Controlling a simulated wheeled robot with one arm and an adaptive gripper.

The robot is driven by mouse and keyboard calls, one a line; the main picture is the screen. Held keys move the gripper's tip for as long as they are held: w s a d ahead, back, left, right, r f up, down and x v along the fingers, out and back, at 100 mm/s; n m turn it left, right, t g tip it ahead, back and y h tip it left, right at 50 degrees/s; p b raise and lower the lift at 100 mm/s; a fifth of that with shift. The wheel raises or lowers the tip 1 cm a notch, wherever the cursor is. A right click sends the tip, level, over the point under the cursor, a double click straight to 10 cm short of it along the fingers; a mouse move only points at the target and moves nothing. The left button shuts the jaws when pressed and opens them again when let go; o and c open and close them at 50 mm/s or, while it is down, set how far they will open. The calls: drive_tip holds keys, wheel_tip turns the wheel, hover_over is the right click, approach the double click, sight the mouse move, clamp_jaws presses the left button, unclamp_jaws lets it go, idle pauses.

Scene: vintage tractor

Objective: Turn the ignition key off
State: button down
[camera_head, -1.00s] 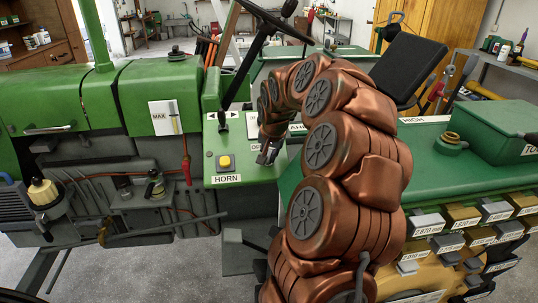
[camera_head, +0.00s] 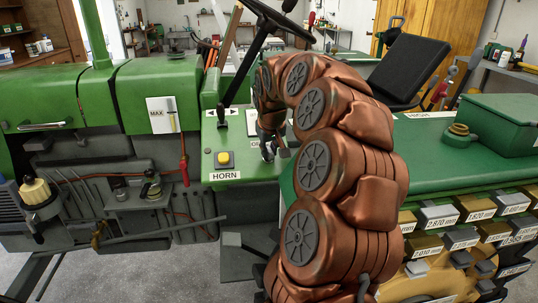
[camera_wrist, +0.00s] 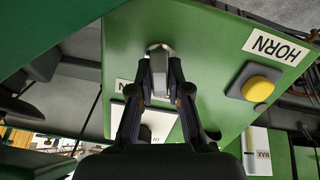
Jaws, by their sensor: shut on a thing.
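The ignition key (camera_wrist: 158,72) is a grey metal piece in the wrist view, standing in a round silver lock (camera_wrist: 158,49) on the green tractor panel (camera_wrist: 205,65). My gripper (camera_wrist: 160,66) is shut on the key, with one dark finger on each side of it. In the head view my gripper (camera_head: 268,150) is at the panel, right of the yellow horn button, and the key itself cannot be made out there. A white plate (camera_wrist: 126,117) with lettering lies behind my fingers, partly hidden, so the key's position marks cannot be read.
The yellow horn button (camera_head: 223,158) sits close to the left of my gripper, above the HORN label (camera_head: 225,176). The steering column (camera_head: 240,75) rises behind the panel. A green tractor body with small labelled drawers (camera_head: 438,214) lies to the right.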

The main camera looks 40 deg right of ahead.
drive_tip(key=shift+a+f+n, duration=0.1)
drive_tip(key=shift+f+n, duration=0.15)
drive_tip(key=shift+n, duration=0.55)
drive_tip(key=c, duration=1.1)
unclamp_jaws()
drive_tip(key=shift+w, duration=0.1)
drive_tip(key=shift+r, duration=0.1)
drive_tip(key=shift+r, duration=0.55)
drive_tip(key=v, duration=1.1)
drive_tip(key=shift+a+f, duration=0.1)
drive_tip(key=shift+f, duration=0.05)
